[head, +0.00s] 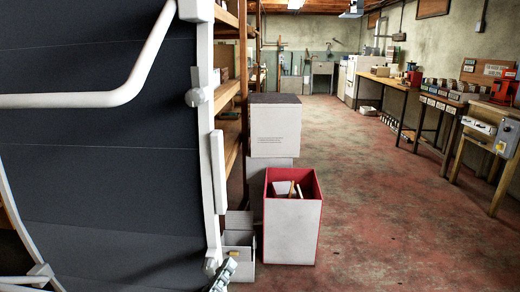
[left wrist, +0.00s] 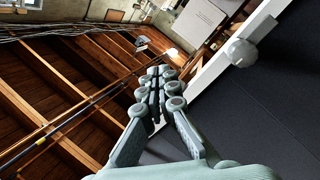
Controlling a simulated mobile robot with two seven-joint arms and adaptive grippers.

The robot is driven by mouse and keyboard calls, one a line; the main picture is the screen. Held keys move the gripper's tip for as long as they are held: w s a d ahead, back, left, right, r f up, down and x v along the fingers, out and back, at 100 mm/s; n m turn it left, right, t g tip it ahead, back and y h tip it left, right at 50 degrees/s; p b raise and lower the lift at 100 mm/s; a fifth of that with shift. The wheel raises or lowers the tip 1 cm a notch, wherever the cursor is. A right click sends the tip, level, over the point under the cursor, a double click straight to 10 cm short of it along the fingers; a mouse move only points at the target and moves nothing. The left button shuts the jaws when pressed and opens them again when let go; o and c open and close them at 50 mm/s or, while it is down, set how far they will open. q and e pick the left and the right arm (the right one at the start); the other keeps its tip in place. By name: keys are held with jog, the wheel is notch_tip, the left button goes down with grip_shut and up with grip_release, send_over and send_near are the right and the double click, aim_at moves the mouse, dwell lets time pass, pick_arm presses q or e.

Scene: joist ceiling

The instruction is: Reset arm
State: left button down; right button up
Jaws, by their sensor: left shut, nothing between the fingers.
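My left gripper (head: 222,275) shows small at the bottom of the head view, in front of the lower end of the white frame. Most of my left arm is not seen there. In the left wrist view the same gripper (left wrist: 158,78) has its two grey-green fingers together at the tips, with nothing between them. It points up the picture, past the edge of a big dark panel (left wrist: 260,115). I cannot tell whether it touches the panel's frame. My right gripper is in neither view.
The dark panel (head: 110,160) with white rails fills the left of the head view. Right of it stand a red-lined open box (head: 292,235), a white box (head: 275,135) and a small open grey box (head: 238,250). Benches (head: 440,95) line the right wall. The red-grey floor (head: 390,220) between is clear.

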pick_arm(q)
jog(key=s+a+f+m+g+y, duration=0.25)
jog(key=f+g, duration=0.25)
jog(key=f, duration=0.8)
jog(key=s+a+f+m+g+y, duration=0.4)
jog(key=s+a+f+g, duration=0.5)
jog(key=s+a+f, duration=0.7)
notch_tip(320, 180, down, 2)
jog(key=shift+s+f+g+y, duration=0.25)
jog(key=shift+s+y, duration=0.4)
jog(key=shift+s, duration=0.4)
